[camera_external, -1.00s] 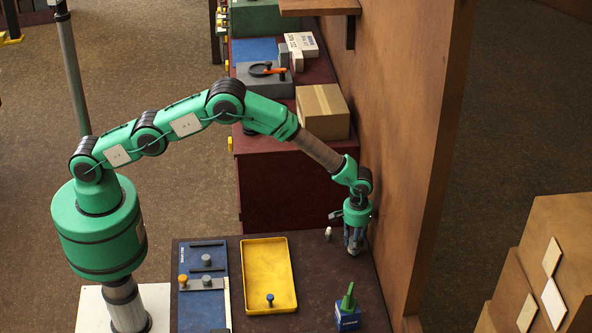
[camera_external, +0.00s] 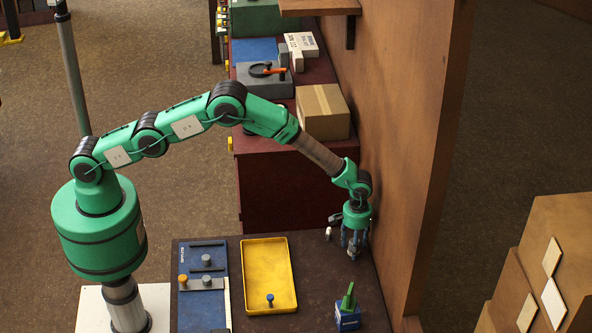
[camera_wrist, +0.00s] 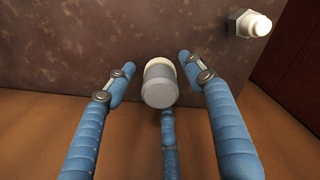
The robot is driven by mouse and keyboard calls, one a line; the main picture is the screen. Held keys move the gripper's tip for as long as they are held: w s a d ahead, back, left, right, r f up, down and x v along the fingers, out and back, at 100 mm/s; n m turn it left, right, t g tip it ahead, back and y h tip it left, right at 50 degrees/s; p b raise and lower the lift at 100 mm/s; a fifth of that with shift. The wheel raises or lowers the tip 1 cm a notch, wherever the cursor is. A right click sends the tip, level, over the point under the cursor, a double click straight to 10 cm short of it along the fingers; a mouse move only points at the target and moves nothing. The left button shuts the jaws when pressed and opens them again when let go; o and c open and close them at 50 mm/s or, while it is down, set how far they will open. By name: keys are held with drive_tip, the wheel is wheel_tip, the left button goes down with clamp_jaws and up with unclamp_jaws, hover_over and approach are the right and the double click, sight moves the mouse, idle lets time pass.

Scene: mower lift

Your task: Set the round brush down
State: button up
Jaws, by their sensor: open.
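The round brush appears to be the short grey cylinder with a cream far end (camera_wrist: 160,84), seen nearly end-on in the wrist view. It seems to stand on the dark tabletop, though its contact with the top is hidden. My gripper (camera_external: 355,246) is low at the table's far right corner, beside the brown wall. Its blue fingers (camera_wrist: 158,75) are spread around the brush, with visible gaps at the left and right fingers. Whether the lower finger touches it I cannot tell. In the external view the fingers mostly hide the brush.
A small white fitting (camera_external: 328,233) stands just left of my gripper; it also shows in the wrist view (camera_wrist: 250,23). A yellow tray (camera_external: 290,270) and a blue board (camera_external: 205,315) lie further left. A blue box with a green top (camera_external: 347,317) stands nearer the front.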

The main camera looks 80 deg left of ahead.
wheel_tip(320, 180, up, 12)
drive_tip(key=shift+r, duration=0.15)
idle(0.7)
drive_tip(key=shift+r, duration=0.1)
idle(0.4)
drive_tip(key=s+a+r+m+t, duration=0.1)
drive_tip(key=s+a+r+m, duration=0.15)
drive_tip(key=s+r, duration=0.65)
drive_tip(key=s+a+r+m+t, duration=0.1)
drive_tip(key=s+a+r, duration=0.35)
drive_tip(key=r, duration=0.85)
drive_tip(key=s+a+r+m+t, duration=0.1)
drive_tip(key=s+a+r, duration=0.1)
drive_tip(key=s+r, duration=0.85)
drive_tip(key=s+a+r+m, duration=0.1)
drive_tip(key=s+r, duration=0.2)
drive_tip(key=s, duration=0.3)
drive_tip(key=s+a+r+m+t, duration=0.1)
drive_tip(key=s+r, duration=0.1)
drive_tip(key=s, duration=0.4)
drive_tip(key=s+a+r+m, duration=0.1)
drive_tip(key=s+r, duration=0.2)
drive_tip(key=s, duration=0.2)
drive_tip(key=s+a+f+m, duration=0.1)
drive_tip(key=s, duration=0.8)
drive_tip(key=s+a+f+m+t, duration=0.1)
drive_tip(key=s+f, duration=0.1)
drive_tip(key=s, duration=0.8)
drive_tip(key=shift+s+a+f+t, duration=0.25)
drive_tip(key=shift+s+t, duration=0.05)
